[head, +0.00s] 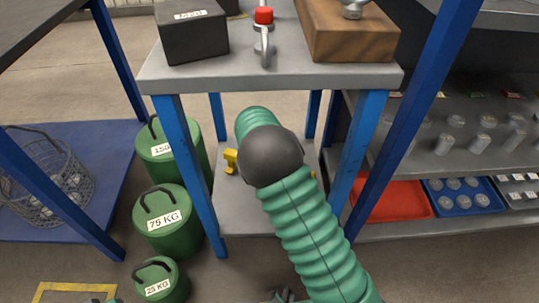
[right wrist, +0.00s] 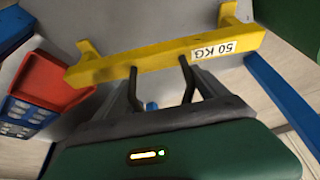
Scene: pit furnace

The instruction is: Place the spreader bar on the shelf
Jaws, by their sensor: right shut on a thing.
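The yellow spreader bar (right wrist: 165,58) has a "50 KG" label and short legs at its ends, and it spans the right wrist view. My right gripper (right wrist: 160,75) is shut on its middle. In the head view, my right arm reaches down to the lower shelf (head: 240,215) of the blue-legged stand. Only one yellow end of the bar (head: 231,161) shows clearly, left of my arm. The arm hides my right gripper and most of the bar there. The grey shelf surface lies behind the bar in the right wrist view; I cannot tell whether they touch.
Green weights (head: 165,220) stand on the floor left of the stand. The stand's top (head: 265,78) holds a black box (head: 193,32), a red-topped fitting (head: 264,16) and a wooden block (head: 347,35). A red tray (head: 395,201) lies on the rack at right.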

